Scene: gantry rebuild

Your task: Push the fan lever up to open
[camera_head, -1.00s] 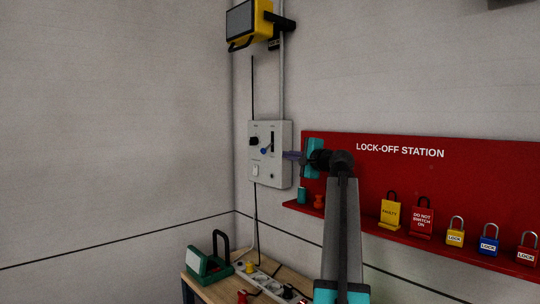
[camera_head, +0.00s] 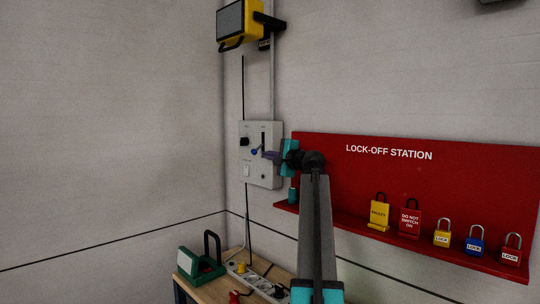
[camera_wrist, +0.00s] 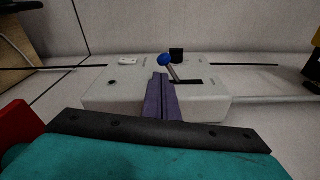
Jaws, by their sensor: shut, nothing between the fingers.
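The fan lever is a short stalk with a blue ball end (camera_head: 254,151) on the front of a grey wall control box (camera_head: 262,176). The ball also shows in the wrist view (camera_wrist: 165,60), its stalk rising from the lower end of a dark slot that runs upward on the box. My gripper (camera_head: 266,154) is shut and empty, its purple fingers pointing at the box from the right. In the wrist view the fingertips (camera_wrist: 160,77) lie close beside the lever, on its lower side. I cannot tell whether they touch it.
A black knob (camera_head: 244,141) sits left of the lever. A red lock-off board (camera_head: 460,180) with padlocks and tags is right of the box, close to my arm. A yellow lamp (camera_head: 254,20) hangs above. A bench (camera_head: 213,289) with a green device stands below.

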